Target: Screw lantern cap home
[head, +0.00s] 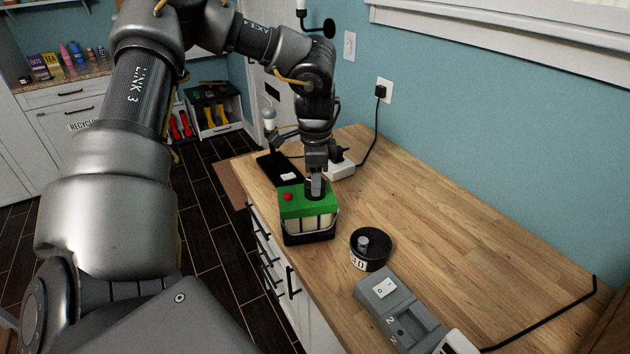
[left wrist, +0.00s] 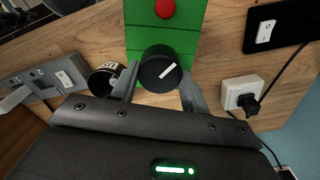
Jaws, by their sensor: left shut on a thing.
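The lantern (head: 308,213) stands upright on the wooden counter, with a green top, a red button, pale sides and a black base. Its green top also shows in the left wrist view (left wrist: 160,30). The round black cap (left wrist: 160,68) with a white mark sits at one end of the green top. My left gripper (head: 315,180) points down over it, its fingers on either side and shut on the cap. Whether the cap is fully seated on the lantern cannot be told. My right gripper is not in view.
A round black container (head: 370,252) and a grey switch box (head: 398,308) stand in front of the lantern. A white plug block (head: 341,168) with a black cord and a dark lamp base (head: 278,170) lie behind it. The counter's right side is clear.

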